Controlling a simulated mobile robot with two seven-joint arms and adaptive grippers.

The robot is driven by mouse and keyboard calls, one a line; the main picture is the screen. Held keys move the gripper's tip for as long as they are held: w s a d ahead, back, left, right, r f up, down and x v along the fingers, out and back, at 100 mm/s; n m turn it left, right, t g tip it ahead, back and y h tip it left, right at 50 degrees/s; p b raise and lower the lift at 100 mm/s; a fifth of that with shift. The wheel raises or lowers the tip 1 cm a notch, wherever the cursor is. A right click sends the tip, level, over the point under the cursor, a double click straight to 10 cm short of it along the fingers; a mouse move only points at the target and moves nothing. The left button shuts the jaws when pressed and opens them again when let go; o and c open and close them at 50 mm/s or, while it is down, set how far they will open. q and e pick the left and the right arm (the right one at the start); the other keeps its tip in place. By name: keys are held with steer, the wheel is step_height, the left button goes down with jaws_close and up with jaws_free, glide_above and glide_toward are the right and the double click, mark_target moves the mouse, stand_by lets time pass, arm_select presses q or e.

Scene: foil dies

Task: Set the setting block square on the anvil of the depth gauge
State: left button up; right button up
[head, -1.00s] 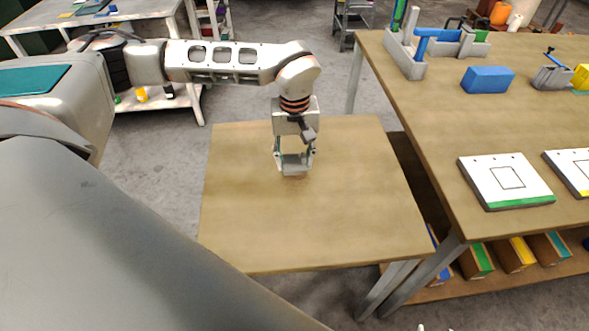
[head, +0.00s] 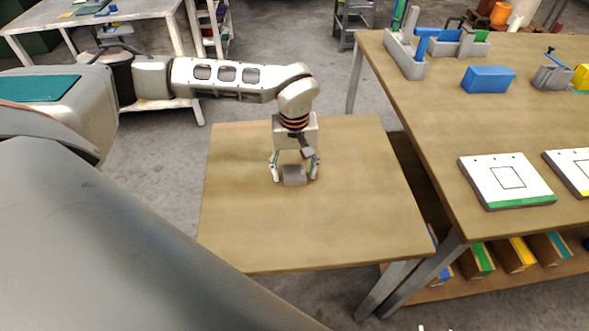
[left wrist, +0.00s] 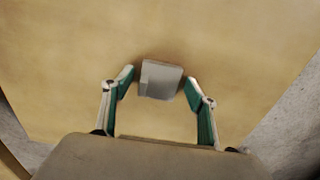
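A small grey block (head: 293,176), which I take for the setting block, sits on the small wooden table (head: 330,235). It also shows in the left wrist view (left wrist: 160,80), with a step along one side. My left gripper (head: 295,172) points down over it. Its fingers are spread on either side of the block, with a narrow gap at each side in the left wrist view (left wrist: 159,84). The grey fixture with blue and green parts (head: 405,57) on the right workbench may be the depth gauge; I cannot tell its anvil. My right gripper is not in view.
The right workbench (head: 440,130) carries a blue block (head: 488,79), a small grey device with a blue lever (head: 552,77) and a white plate with a green edge (head: 505,181). Boxes stand on its lower shelf. The small table is otherwise clear.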

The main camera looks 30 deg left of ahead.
mark_target(303, 166)
arm_select(q)
steer(key=shift+r, duration=0.1)
step_height(303, 166, up, 12)
steer(key=shift+f, duration=0.2)
steer(key=shift+w+r, duration=0.1)
steer(key=c, duration=0.7)
steer(key=w+f+g+b, duration=0.1)
steer(key=b, duration=0.1)
steer(key=w+f+g+h+b, duration=0.1)
steer(key=w+f+b, duration=0.1)
steer(key=shift+a+b, duration=0.2)
steer(key=shift+b, duration=0.15)
steer(key=shift+c, duration=1.2)
steer(key=shift+s+d+f+g+h, duration=0.15)
steer(key=shift+f+h, duration=0.1)
steer(key=shift+f, duration=0.15)
steer(key=shift+d+f+g+h, duration=0.1)
steer(key=shift+f+g+h, duration=0.05)
steer(key=shift+f+h, duration=0.15)
steer(key=shift+w+b+x, duration=0.15)
steer(key=shift+b+x, duration=0.05)
steer(key=shift+x, duration=1.15)
steer(key=shift+w+b+x, duration=0.1)
steer(key=shift+b+x, duration=0.05)
steer(key=shift+x, duration=1.2)
